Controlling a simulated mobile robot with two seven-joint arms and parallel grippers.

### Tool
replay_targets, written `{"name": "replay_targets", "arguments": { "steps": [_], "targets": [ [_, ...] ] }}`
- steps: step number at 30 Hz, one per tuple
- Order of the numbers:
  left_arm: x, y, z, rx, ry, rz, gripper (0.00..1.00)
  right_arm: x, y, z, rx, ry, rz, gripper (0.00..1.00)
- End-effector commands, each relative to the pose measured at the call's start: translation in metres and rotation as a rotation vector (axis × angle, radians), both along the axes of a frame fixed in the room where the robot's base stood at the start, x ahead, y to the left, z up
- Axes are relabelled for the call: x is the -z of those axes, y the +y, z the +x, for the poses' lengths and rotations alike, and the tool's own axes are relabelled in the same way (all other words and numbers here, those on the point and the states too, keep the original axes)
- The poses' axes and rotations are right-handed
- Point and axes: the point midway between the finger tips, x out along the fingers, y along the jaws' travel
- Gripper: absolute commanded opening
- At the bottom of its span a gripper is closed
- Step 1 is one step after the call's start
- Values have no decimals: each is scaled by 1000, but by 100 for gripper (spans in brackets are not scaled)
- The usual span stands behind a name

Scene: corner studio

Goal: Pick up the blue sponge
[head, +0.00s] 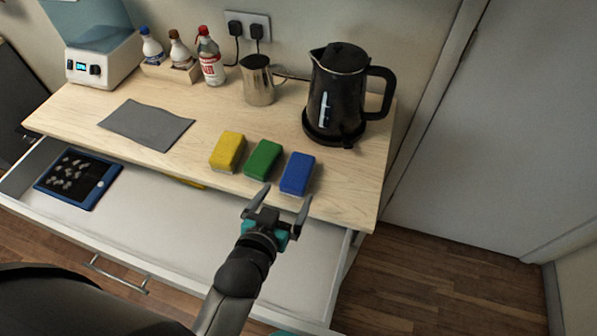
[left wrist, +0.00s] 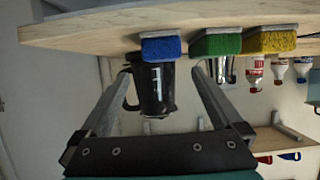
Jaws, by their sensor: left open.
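The blue sponge (head: 298,173) lies on the wooden counter near its front edge, at the right end of a row of three sponges. In the left wrist view, which looks upside down, the blue sponge (left wrist: 160,48) sits just beyond the fingertips, centred between them. My left gripper (head: 288,194) is open and empty, in front of the blue sponge at the counter's front edge. Its two fingers (left wrist: 161,72) are spread wider than the sponge. I see no contact between them. My right gripper is not in view.
The green sponge (head: 263,160) is close left of the blue one, and the yellow sponge (head: 227,151) is beyond it. A black kettle (head: 337,95) stands behind. An open drawer (head: 240,242) lies below the counter (head: 345,185), holding a blue-framed tablet (head: 77,178).

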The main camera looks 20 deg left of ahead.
Motion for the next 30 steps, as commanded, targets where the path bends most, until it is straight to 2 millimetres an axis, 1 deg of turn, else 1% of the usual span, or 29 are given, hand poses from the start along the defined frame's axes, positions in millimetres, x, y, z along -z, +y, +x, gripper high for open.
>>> {"name": "replay_targets", "arguments": {
  "steps": [1,3,9,12,17,27,30],
  "targets": [
    [3,0,9,0,-3,-1,100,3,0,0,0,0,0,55],
    [8,0,19,-1,-2,-1,100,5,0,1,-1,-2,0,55],
    [19,-1,44,0,-1,-1,100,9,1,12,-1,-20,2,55],
    [21,-2,51,0,0,-1,100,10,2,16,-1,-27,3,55],
    [23,-1,57,0,-1,-1,100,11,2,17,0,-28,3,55],
    [41,1,94,-1,-1,-1,100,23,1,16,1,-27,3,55],
    [44,1,100,-1,0,-1,100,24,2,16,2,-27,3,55]
  ]
}}
